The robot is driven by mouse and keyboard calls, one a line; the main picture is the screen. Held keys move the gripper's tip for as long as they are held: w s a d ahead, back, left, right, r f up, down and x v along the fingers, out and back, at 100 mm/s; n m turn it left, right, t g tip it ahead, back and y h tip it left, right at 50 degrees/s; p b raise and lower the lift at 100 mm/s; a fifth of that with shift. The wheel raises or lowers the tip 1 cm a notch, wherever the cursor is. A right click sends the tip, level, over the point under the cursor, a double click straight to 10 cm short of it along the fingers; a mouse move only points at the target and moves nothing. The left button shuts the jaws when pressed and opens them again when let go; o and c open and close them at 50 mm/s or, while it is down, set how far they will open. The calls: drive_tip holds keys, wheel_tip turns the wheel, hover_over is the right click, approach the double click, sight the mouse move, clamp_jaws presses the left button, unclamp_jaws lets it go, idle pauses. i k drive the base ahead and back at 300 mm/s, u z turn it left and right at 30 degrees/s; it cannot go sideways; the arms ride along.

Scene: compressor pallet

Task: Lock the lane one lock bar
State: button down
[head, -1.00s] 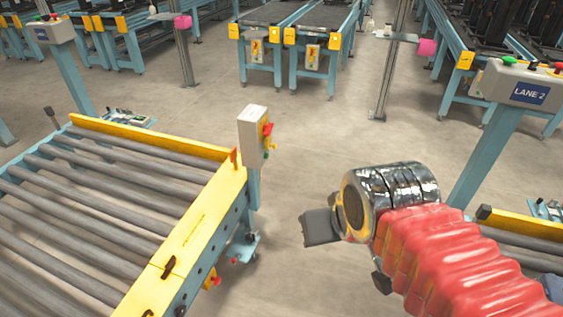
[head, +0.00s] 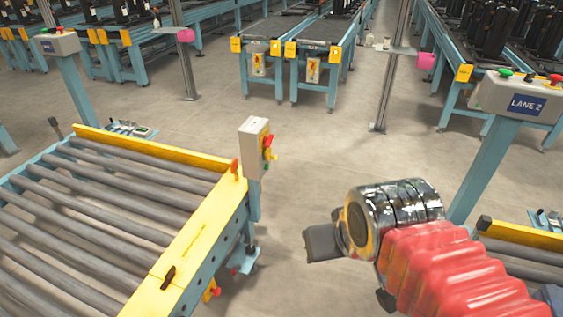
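A yellow bar (head: 195,236) runs along the near right side of a roller conveyor at left, with a black handle (head: 168,277) on it and a small orange-red lever (head: 234,168) at its far end. No lane one label is readable, so I cannot tell for sure that this is the lane one lock bar. My gripper (head: 345,258) is right of the conveyor, apart from the bar, over open floor. One dark finger shows at its left; the rest is partly hidden by the wrist. I see nothing held.
A grey box (head: 254,146) with red and yellow controls stands at the conveyor's corner. A LANE 2 control post (head: 515,100) and another conveyor's yellow rail (head: 525,234) are at right. Free floor (head: 300,170) lies between the conveyors. Racks and tables fill the back.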

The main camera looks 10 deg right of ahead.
sight(269, 152)
drive_tip(key=u, duration=0.65)
drive_tip(key=i, duration=1.2)
drive_tip(key=u, duration=0.1)
